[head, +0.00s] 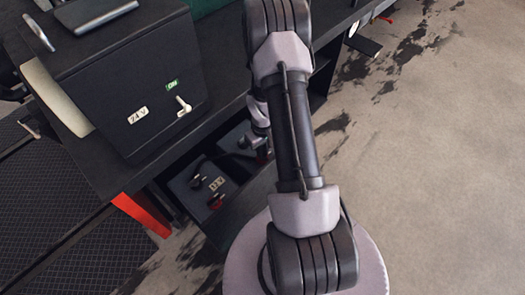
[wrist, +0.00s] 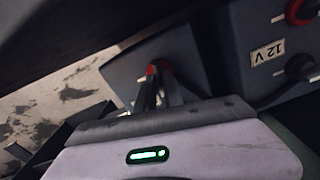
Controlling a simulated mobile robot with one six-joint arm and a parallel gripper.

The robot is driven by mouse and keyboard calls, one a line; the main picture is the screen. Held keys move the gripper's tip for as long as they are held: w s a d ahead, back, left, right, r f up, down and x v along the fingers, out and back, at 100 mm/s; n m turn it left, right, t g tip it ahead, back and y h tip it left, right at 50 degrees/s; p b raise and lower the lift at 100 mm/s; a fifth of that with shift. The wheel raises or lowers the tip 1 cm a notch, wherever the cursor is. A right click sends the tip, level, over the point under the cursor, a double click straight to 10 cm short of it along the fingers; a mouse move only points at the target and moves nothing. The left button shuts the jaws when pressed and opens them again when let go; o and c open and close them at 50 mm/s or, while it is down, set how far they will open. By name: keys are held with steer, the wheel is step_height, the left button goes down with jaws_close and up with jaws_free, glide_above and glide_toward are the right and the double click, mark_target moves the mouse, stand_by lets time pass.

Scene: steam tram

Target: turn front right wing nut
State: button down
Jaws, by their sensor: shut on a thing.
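In the wrist view, the fingers of my gripper (wrist: 160,90) reach to a terminal with a red collar (wrist: 164,67) on a grey battery box (wrist: 122,68). They are shut on the wing nut there, which is mostly hidden between them. In the head view my arm reaches down to the low shelf, and my gripper is hard to make out at the far battery box (head: 233,139). The nearer battery box (head: 187,187) has a label, a black terminal (head: 196,180) and a red terminal (head: 215,201).
The second battery in the wrist view carries a 12 V label (wrist: 268,53), a red terminal (wrist: 301,12) and a black terminal (wrist: 301,67). A black cabinet (head: 150,85) with a small lever stands on the bench above the shelf. Stained floor (head: 430,170) is open to the right.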

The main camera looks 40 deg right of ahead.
steer(key=m+b, duration=0.2)
steer(key=m, duration=0.4)
steer(key=shift+m, duration=0.3)
steer(key=m+b, duration=0.2)
steer(key=m, duration=0.4)
steer(key=shift+m, duration=0.3)
steer(key=c, duration=1.5)
jaws_free()
steer(key=shift+o, duration=0.2)
step_height(320, 180, up, 18)
steer(key=p, duration=0.7)
steer(key=shift+f, duration=0.25)
